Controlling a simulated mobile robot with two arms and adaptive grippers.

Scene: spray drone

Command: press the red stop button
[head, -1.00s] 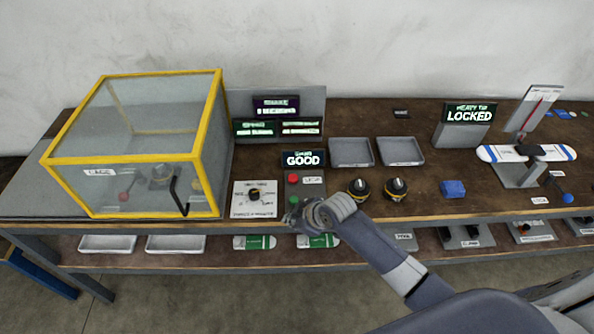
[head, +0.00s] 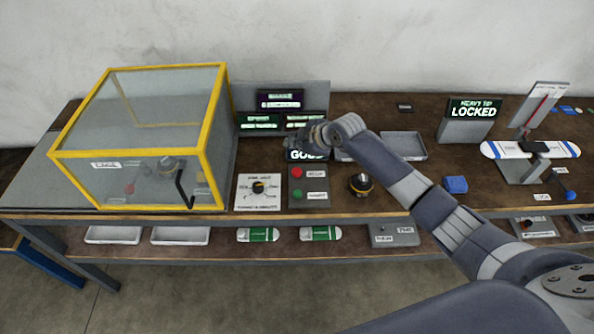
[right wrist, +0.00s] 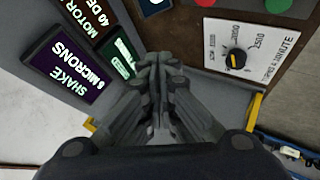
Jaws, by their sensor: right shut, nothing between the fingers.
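The red stop button (head: 297,173) sits on a small grey panel, above a green button (head: 297,195). Its edge also shows at the top of the right wrist view (right wrist: 205,2). My right gripper (head: 300,140) is shut and empty, above and behind the red button in the head view, in front of the display boards. It partly covers the "GOOD" sign (head: 297,155). In the right wrist view the closed fingers (right wrist: 160,75) are apart from the red button. My left gripper is not in view.
A yellow-framed clear case (head: 140,130) stands at the left. A dial plate (head: 258,197) lies left of the buttons. A black-and-yellow knob-like part (head: 361,184) is to their right, and a grey tray (head: 405,145) is further back. Display boards (head: 280,100) stand behind.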

